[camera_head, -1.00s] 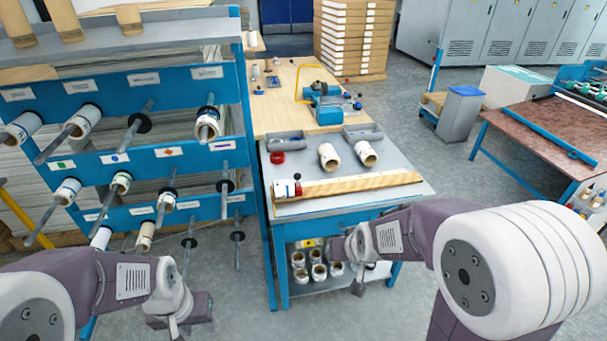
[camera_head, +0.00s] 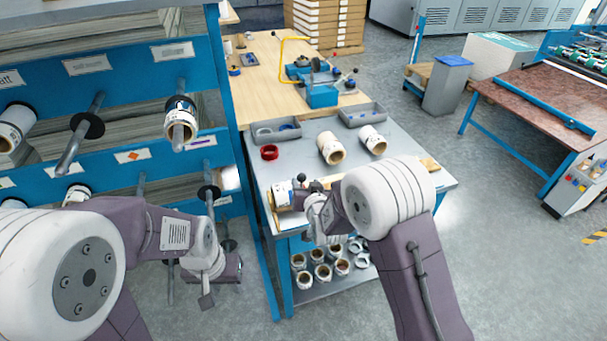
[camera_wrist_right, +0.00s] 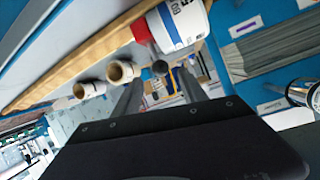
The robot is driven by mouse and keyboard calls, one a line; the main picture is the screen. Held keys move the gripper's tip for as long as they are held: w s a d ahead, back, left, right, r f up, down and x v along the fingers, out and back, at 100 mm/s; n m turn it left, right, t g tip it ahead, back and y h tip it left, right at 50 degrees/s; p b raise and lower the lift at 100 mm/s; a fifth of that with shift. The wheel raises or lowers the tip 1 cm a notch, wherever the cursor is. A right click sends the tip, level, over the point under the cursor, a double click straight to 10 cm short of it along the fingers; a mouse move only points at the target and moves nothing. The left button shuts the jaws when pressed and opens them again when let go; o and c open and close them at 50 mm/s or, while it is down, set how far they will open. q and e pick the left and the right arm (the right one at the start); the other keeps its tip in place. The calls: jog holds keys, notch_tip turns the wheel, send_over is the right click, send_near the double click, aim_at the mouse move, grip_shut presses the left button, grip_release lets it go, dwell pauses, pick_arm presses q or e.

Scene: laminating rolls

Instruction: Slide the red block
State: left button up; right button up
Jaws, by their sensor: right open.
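The red block (camera_wrist_right: 141,29) shows in the right wrist view, beside the end of a white labelled roll (camera_wrist_right: 180,22) on the wooden strip (camera_wrist_right: 90,50). A dark round knob (camera_wrist_right: 160,68) shows close to the block. My right gripper (camera_wrist_right: 160,88) is open, and the knob appears between its fingers; I cannot tell contact. In the head view the roll (camera_head: 281,195) and knob (camera_head: 301,178) sit at the table's left front, and my right gripper (camera_head: 314,208) is beside them, largely hiding the block. My left gripper (camera_head: 207,295) hangs low by the rack, its jaws unclear.
A blue rack (camera_head: 150,55) with rolls on rods stands at left.

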aim_at(302, 185)
jog(key=x, duration=0.9)
jog(key=shift+w+a+f, duration=0.15)
jog(key=shift+w+f, duration=0.05)
jog(key=shift+w, duration=0.1)
grip_shut()
dwell(1.0)
